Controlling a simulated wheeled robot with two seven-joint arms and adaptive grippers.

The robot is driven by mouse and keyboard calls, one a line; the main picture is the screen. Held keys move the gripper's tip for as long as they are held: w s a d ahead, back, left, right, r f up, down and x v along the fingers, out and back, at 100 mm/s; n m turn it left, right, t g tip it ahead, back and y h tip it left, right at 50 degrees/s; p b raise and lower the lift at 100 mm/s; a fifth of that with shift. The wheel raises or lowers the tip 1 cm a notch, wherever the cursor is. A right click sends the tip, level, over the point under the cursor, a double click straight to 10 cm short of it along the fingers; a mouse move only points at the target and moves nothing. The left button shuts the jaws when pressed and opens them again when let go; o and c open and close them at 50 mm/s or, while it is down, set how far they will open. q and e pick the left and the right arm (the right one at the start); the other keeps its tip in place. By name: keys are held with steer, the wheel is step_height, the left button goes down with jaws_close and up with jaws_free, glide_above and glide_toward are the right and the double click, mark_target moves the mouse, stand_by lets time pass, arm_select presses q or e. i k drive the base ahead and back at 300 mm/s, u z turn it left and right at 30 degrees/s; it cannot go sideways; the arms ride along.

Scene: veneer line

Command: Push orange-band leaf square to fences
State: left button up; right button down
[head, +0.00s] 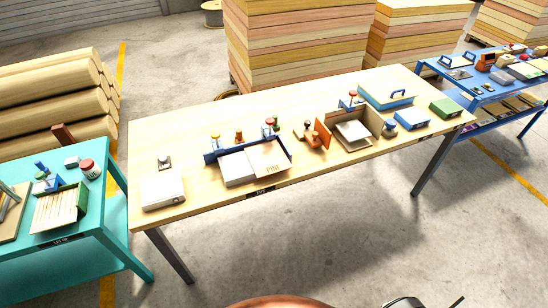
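On the long wooden table, a dark blue fence frame (211,157) stands left of the middle. A pale block (237,169) and a light wood sheet with lettering (270,160) lie against it, the sheet slightly turned. Right of it, a brown wooden fence corner (373,121) stands around a pale sheet (352,131). An upright orange plate (322,134) is beside this corner, with a brown-handled tool (309,131) at its left. I cannot make out an orange band on any leaf at this size. Neither of my grippers is clearly in view.
The long table (200,122) also holds a white box (162,192), a blue tray (386,94), a blue box (411,119) and a green box (447,108). A teal table (110,222) stands left, a blue bench (478,118) right. Board stacks (295,45) stand behind.

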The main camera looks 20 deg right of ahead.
mark_target(268, 159)
steer(key=z, duration=1.6)
steer(key=i, duration=1.2)
steer(key=u, duration=2)
